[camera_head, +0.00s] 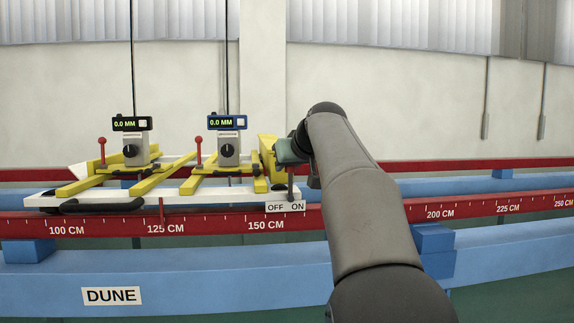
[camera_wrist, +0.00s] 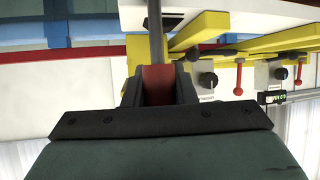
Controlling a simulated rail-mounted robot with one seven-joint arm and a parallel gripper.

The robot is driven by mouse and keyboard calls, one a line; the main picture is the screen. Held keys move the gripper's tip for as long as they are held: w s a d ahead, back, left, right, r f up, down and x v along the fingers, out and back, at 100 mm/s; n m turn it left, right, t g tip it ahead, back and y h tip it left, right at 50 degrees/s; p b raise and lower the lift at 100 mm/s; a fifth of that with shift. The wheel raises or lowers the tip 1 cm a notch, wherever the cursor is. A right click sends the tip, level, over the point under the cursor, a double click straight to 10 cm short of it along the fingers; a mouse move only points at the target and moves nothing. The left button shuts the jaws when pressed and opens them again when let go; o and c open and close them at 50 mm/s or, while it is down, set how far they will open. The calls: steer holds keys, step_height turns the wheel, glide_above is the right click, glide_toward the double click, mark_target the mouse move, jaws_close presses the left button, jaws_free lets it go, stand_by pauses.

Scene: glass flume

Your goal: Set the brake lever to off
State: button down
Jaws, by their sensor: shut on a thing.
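The brake lever shows in the head view as a short dark shaft (camera_head: 290,182), roughly upright, with its lower end just above the ON side of the white OFF/ON label (camera_head: 286,207). In the wrist view, its grey shaft (camera_wrist: 155,30) runs to a red grip (camera_wrist: 157,84) between the two dark fingers. My gripper (camera_wrist: 158,88) is shut on this red grip. In the head view my gripper's greenish body (camera_head: 290,151) is at the lever's top, and the grip and fingertips are hidden there.
Left of my gripper, the white and yellow carriage carries two knobbed gauges with 0.0 MM displays (camera_head: 131,123) (camera_head: 227,122) and two small red-topped levers (camera_head: 102,148) (camera_head: 199,150). A red scale rail (camera_head: 190,222) runs in front, above a blue beam (camera_head: 200,275) labelled DUNE.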

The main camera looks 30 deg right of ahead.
steer(key=c, duration=1.2)
jaws_free()
steer(key=b+v, duration=0.2)
steer(key=v, duration=1.5)
steer(key=shift+s+r+b, duration=0.2)
steer(key=shift+b, duration=0.15)
